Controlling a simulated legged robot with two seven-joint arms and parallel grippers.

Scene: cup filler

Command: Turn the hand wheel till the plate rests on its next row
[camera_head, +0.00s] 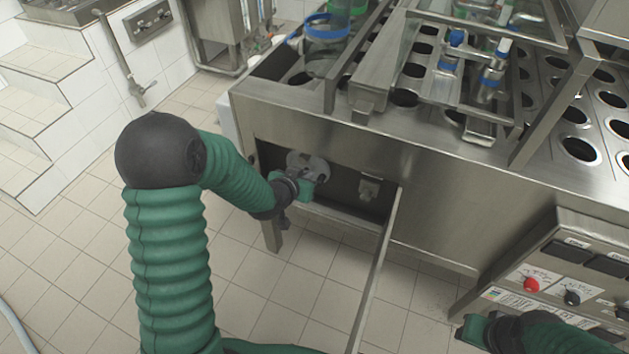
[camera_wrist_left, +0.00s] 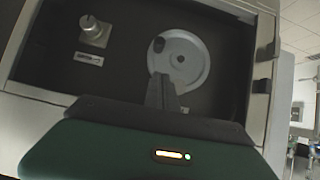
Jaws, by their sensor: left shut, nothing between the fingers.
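The hand wheel (camera_head: 308,161) is a grey disc inside an open dark recess in the steel machine's front. In the left wrist view the wheel (camera_wrist_left: 190,62) has a dark oval spot, perhaps its handle, at its upper left. My left gripper (camera_head: 317,172) is in front of the wheel, shut and empty. In the wrist view its fingers (camera_wrist_left: 160,82) overlap the wheel's lower left; I cannot tell whether they touch. The holed steel plate (camera_head: 598,143) is on top of the machine. My right gripper (camera_head: 470,331) is at the lower right; its fingers are unclear.
An open steel door (camera_head: 376,270) hangs at the recess's right side. A small metal knob (camera_head: 369,189) is inside the recess, right of the wheel. A control panel (camera_head: 560,280) with a red button stands at the lower right. The tiled floor below is clear.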

